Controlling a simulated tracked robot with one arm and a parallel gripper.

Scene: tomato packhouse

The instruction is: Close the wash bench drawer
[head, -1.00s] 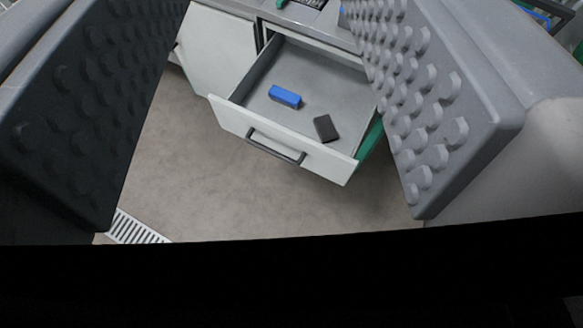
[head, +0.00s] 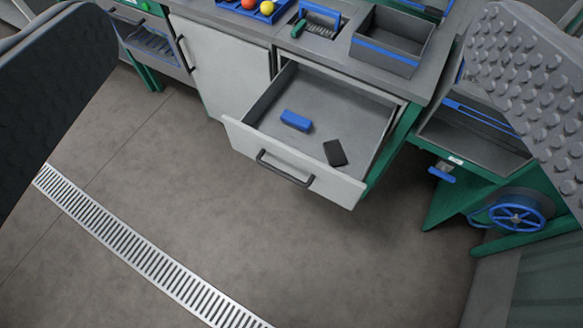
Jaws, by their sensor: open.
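The wash bench drawer (head: 245,138) is pulled out from under the bench top (head: 335,57), with a white front and a dark bar handle (head: 285,170). Inside it lie a blue block (head: 296,120) and a dark flat block (head: 335,152), apart from each other. My gripper (head: 290,130) is open, its two studded pads at the left and right picture edges. The drawer shows between the pads, farther away, and neither pad appears to touch it.
A closed white cabinet door (head: 222,70) is left of the drawer. On the bench stand a grey bin (head: 385,62) and a blue tray with round fruit (head: 268,17). A green frame with a blue wheel (head: 516,217) is at right. The floor before the drawer is clear, crossed by a drain grate (head: 140,250).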

